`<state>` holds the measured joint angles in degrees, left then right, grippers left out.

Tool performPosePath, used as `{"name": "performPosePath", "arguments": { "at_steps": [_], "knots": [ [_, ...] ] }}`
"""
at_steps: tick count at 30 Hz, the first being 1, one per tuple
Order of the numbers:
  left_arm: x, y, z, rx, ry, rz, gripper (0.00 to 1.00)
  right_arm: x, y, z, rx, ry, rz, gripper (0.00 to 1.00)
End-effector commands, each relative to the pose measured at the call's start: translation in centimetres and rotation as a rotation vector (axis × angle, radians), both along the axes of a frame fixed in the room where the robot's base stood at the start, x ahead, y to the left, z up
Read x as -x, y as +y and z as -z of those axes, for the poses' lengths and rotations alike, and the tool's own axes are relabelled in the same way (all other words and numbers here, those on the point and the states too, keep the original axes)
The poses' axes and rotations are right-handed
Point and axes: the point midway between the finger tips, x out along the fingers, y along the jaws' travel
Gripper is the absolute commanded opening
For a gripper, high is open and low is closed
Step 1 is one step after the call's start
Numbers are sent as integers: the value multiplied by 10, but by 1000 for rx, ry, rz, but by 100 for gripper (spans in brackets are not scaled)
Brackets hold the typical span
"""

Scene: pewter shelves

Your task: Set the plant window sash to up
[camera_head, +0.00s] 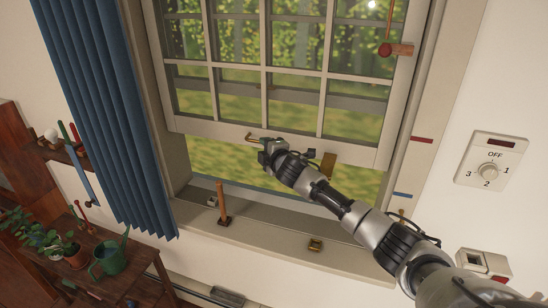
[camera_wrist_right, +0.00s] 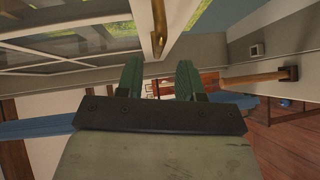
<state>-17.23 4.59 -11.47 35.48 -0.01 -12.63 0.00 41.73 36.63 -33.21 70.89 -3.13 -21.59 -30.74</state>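The window's lower sash (camera_head: 345,152), a pale frame with panes, stands raised, with an open gap between its bottom rail and the sill (camera_head: 260,235). A brass hook-shaped handle (camera_head: 256,138) is on the bottom rail, and a brass plate (camera_head: 328,164) sits farther right. My right gripper (camera_head: 266,154) is just below the hook handle. In the right wrist view, its two green fingers (camera_wrist_right: 159,78) are apart with nothing visible held between them. A brass hook (camera_wrist_right: 158,30) shows just beyond the fingertips; contact cannot be told. My left gripper is out of view.
A wooden peg (camera_head: 222,203) stands on the sill, with a small brass fitting (camera_head: 315,245) to its right. Red (camera_head: 422,140) and blue (camera_head: 403,195) marks line the right frame. A blue curtain (camera_head: 105,110) hangs left, near plants and a green watering can (camera_head: 110,258).

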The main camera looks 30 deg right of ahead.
Motion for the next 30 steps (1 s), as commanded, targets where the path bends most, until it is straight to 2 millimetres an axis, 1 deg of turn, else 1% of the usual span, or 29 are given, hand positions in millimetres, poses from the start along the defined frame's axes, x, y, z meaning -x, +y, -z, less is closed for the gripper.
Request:
{"name": "performPosePath", "arguments": {
  "at_steps": [1, 6, 12, 17, 30],
  "knots": [
    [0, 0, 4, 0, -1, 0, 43, 9, 1, 1, 2, 0, -2, 37],
    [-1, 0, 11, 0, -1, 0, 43, 34, 2, -2, 2, 1, -2, 37],
    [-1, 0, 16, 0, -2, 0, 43, 54, 4, -6, 0, 0, -1, 37],
    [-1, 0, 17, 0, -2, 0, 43, 59, 4, -8, -1, 0, 1, 37],
    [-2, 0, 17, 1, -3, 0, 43, 59, 4, -8, -1, 0, 0, 37]
  ]
}}
